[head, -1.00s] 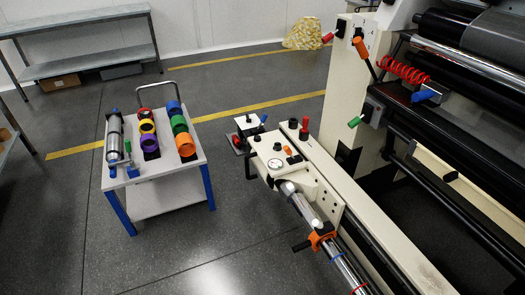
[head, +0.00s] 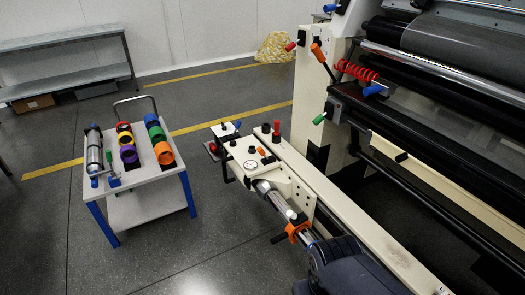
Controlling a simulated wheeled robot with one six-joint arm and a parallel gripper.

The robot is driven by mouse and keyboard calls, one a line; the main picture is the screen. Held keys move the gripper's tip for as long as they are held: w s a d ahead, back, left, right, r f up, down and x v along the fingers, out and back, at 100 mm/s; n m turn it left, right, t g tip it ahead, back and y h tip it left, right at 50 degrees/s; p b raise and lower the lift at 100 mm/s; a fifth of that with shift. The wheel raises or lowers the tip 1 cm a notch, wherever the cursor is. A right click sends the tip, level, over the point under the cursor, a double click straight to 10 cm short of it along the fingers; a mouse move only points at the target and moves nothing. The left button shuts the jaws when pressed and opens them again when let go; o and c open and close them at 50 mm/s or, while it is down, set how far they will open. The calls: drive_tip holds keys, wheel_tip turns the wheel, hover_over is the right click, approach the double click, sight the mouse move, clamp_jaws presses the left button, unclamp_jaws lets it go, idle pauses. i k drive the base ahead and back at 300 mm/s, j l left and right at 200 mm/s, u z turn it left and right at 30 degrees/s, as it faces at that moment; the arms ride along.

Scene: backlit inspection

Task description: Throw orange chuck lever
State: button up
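Several orange parts show in the head view, and I cannot tell for certain which one is the chuck lever. An orange collar (head: 297,232) with a black handle sticking out to the left sits around the silver shaft (head: 272,199) at the front of the cream machine. An orange-gripped lever (head: 318,53) stands tilted on the machine's upright. A small orange toggle (head: 261,151) sits on the cream end block. A dark part of my arm is in the bottom middle, close to the collar and covering the shaft beyond it. My gripper's fingers do not show.
A white cart (head: 150,190) with coloured rings and a silver cylinder stands at left. A grey bench (head: 60,45) is behind. A long cream beam (head: 340,205) and dark rollers fill the right side. Open floor lies between cart and machine.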

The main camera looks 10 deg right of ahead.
sight(261, 152)
drive_tip(key=i+j+u, duration=0.3)
drive_tip(key=i, duration=0.5)
drive_tip(key=i+u, duration=0.25)
drive_tip(key=i, duration=0.55)
